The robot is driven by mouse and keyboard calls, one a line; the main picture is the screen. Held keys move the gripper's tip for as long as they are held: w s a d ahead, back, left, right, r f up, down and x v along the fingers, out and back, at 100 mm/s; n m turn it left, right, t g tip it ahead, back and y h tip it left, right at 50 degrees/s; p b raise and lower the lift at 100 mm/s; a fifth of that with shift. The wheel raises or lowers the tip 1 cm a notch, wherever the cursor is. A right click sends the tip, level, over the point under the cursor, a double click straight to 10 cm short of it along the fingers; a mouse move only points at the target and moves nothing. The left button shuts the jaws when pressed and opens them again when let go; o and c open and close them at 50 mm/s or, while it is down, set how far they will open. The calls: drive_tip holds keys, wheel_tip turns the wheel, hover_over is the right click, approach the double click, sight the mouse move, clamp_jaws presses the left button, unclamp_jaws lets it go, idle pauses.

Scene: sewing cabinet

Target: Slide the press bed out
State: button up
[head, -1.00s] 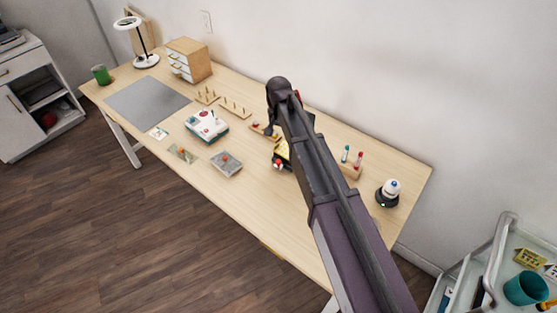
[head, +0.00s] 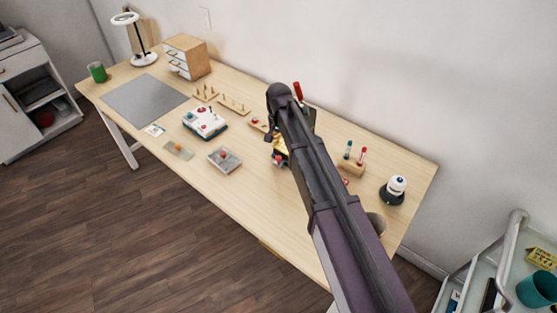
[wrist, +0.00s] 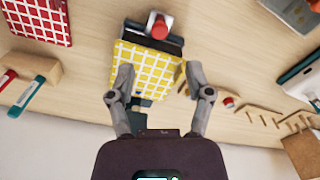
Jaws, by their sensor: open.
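The press is mostly hidden behind my arm in the head view, where a yellow patch (head: 280,160) shows beside the arm. In the wrist view, a yellow-and-white checked piece (wrist: 147,68) lies on what looks like the dark press bed (wrist: 172,45). A red knob (wrist: 158,28) on a pale block stands at its far end. My gripper (wrist: 159,76) is open, with one finger on each side of the checked piece's near part. I cannot tell whether the fingers touch it. Teal-dark parts show between and below the fingers.
A red checked piece (wrist: 38,18) and a wooden tube holder (wrist: 38,72) are on the left in the wrist view. Wooden peg racks (wrist: 262,108) are on the right.

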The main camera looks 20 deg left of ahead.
sight(279, 157)
drive_tip(key=shift+f+b, duration=3.75)
drive_tip(key=shift+f, duration=0.35)
clamp_jaws()
